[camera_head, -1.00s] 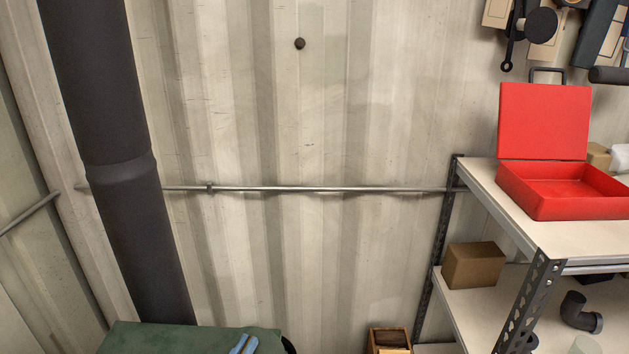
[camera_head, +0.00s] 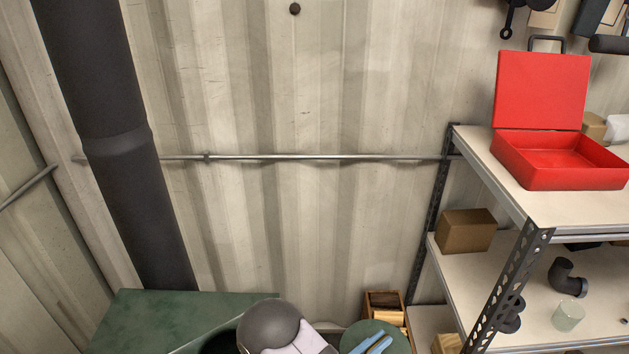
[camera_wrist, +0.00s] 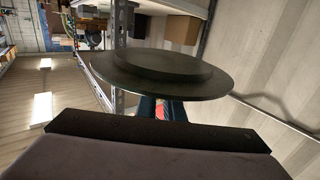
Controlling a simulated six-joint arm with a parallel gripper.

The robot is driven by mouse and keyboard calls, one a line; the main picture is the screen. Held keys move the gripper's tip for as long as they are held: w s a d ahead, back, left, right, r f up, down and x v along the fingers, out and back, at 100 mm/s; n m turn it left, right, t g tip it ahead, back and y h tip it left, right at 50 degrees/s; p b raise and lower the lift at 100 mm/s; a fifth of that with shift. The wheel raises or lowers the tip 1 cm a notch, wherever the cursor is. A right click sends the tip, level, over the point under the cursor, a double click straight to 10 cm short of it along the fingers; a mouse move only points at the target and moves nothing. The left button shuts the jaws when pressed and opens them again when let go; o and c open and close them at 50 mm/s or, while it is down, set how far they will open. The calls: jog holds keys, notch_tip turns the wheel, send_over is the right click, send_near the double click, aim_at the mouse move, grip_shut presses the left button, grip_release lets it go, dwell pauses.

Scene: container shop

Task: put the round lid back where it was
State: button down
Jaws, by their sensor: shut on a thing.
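My gripper (camera_head: 372,343) is at the bottom of the head view, its blue fingers shut on the round lid (camera_head: 392,334). The lid is a dark green disc; in the wrist view it (camera_wrist: 165,75) shows as a flat disc with a raised step, held clear in front of the gripper. Left of it in the head view is a green flat-topped thing (camera_head: 165,308), with a dark area beside my arm that may be an opening. My arm hides part of it, and the place where the lid was cannot be made out.
A shelf rack (camera_head: 478,142) stands at the right, with an open red case (camera_head: 560,178) on top and a brown box (camera_head: 466,232) on the level below. A small wooden crate (camera_head: 384,300) stands just behind the lid. A thick dark pipe (camera_head: 115,150) runs down the wall at the left.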

aim_at(369, 333)
jog(key=shift+d+f, duration=0.15)
jog(key=shift+d, duration=0.15)
jog(key=shift+w+a+r, duration=0.15)
jog(key=shift+a+r, duration=0.05)
jog(key=shift+r, duration=0.15)
jog(key=shift+w+a+r+n+t+y, duration=0.55)
jog(key=shift+n+t+y, duration=0.25)
jog(key=shift+t+y, duration=0.1)
jog(key=shift+w+a+r+n+t+y, duration=0.2)
jog(key=shift+a+n+t+y, duration=0.1)
jog(key=shift+n+t+y, duration=0.25)
jog(key=shift+a+f+n+t+y, duration=0.1)
jog(key=shift+a+n+t+y, duration=0.05)
jog(key=shift+n+t+y, duration=0.3)
jog(key=shift+s+f+n+t+y, duration=0.3)
jog(key=shift+n+y, duration=0.1)
jog(key=shift+y, duration=0.3)
jog(key=shift+s+d+f+y, duration=0.3)
jog(key=shift+s+d+f, duration=0.2)
jog(key=shift+d, duration=0.1)
jog(key=shift+s+d+f, duration=0.2)
jog(key=shift+d, duration=0.35)
